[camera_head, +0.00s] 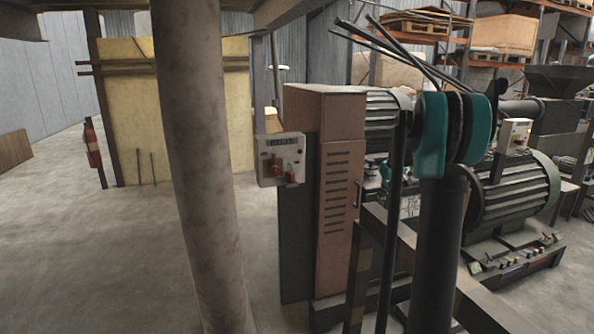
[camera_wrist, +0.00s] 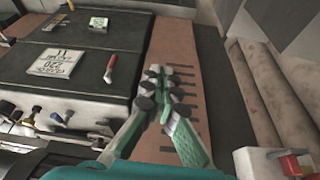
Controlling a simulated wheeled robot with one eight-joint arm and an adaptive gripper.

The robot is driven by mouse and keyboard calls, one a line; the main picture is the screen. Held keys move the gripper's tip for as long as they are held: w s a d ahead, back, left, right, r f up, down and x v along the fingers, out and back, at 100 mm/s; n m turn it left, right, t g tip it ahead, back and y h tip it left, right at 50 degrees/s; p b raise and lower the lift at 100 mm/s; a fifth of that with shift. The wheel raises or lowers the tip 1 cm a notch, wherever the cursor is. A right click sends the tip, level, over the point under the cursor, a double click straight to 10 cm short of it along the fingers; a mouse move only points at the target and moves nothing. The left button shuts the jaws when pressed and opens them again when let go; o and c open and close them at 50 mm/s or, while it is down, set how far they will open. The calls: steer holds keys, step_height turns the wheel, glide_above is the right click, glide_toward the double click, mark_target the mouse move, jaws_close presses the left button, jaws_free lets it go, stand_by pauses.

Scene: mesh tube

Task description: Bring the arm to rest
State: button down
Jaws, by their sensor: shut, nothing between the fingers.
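My gripper (camera_wrist: 161,74) shows in the wrist view, with its teal and grey fingers drawn together at the tips. Nothing is held between them. The fingers point up the picture, in front of a brown panel (camera_wrist: 175,40) with dark slots. I cannot tell whether they touch it. In the head view, my arm (camera_head: 450,135) with its teal joint rises at the right of centre, in front of the machinery. I cannot make out the gripper in that view.
A brown vented cabinet (camera_head: 337,190) carries a switch box (camera_head: 281,160) with red parts. A thick column (camera_head: 203,160) stands left of it. A ribbed motor (camera_head: 512,195) is right of my arm. A dark cabinet (camera_wrist: 75,80) holds tools.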

steer(key=s+a+f, duration=0.1)
steer(key=s+a, duration=0.2)
steer(key=s, duration=0.3)
steer(key=s+a+f+m, duration=0.1)
steer(key=s+a, duration=0.2)
steer(key=s, duration=0.4)
steer(key=s+a+f, duration=0.2)
steer(key=s+a, duration=0.1)
steer(key=s, duration=0.3)
steer(key=s+a+f, duration=0.1)
steer(key=s+f, duration=0.2)
steer(key=s, duration=0.5)
steer(key=s+a+f+m, duration=0.1)
steer(key=s+f, duration=0.3)
steer(key=s, duration=0.4)
steer(key=s+a+f, duration=0.3)
steer(key=s, duration=0.5)
steer(key=shift+a+f+h, duration=0.15)
steer(key=shift+f+h, duration=0.1)
steer(key=shift+h, duration=0.15)
